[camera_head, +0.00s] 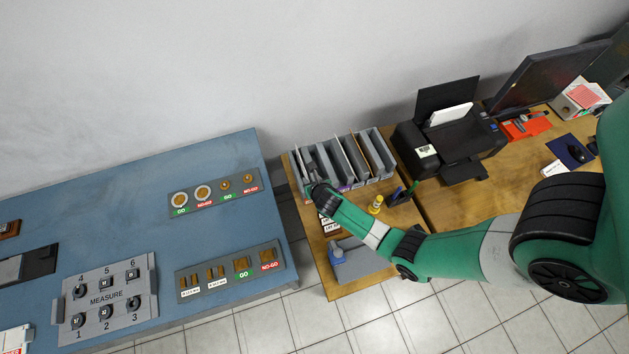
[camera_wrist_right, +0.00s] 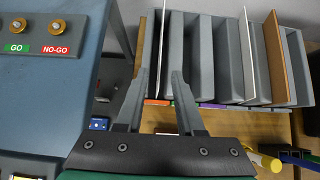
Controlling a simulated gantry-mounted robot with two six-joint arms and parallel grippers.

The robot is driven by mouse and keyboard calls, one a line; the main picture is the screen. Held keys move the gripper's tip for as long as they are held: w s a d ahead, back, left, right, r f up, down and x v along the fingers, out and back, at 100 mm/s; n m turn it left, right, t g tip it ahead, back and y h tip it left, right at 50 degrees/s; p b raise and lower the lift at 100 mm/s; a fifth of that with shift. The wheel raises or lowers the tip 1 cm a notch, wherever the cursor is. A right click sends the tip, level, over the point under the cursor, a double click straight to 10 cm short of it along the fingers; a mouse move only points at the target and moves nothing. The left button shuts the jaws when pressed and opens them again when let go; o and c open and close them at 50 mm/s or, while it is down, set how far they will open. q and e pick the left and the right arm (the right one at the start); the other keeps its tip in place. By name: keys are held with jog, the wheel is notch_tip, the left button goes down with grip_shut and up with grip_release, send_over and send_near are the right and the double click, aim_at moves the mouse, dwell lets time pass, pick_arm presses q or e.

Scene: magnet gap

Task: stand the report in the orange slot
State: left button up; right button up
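The grey file sorter (camera_head: 381,162) stands on the wooden table, with several upright slots. In the right wrist view its dividers (camera_wrist_right: 205,60) lie just beyond my fingertips. An orange label (camera_wrist_right: 157,103) marks the leftmost slot, with a purple label (camera_wrist_right: 206,106) to its right. A thin white sheet edge (camera_wrist_right: 164,45) stands upright at the leftmost slot; I cannot tell whether it is the report. My right gripper (camera_head: 314,183) is at the sorter's left front. My left gripper is out of view.
A blue bench (camera_head: 215,235) with gauge plates is to the left. A printer (camera_head: 455,140) stands right of the sorter. A yellow item (camera_head: 376,205) and a grey-blue tray (camera_head: 358,262) are near my right arm. Another white sheet (camera_wrist_right: 248,55) and a brown board (camera_wrist_right: 275,60) stand in right-hand slots.

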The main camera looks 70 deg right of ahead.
jog(key=p+v, duration=0.3)
jog(key=v, duration=0.5)
jog(key=shift+s+a+r, duration=0.2)
jog(key=shift+r, duration=0.05)
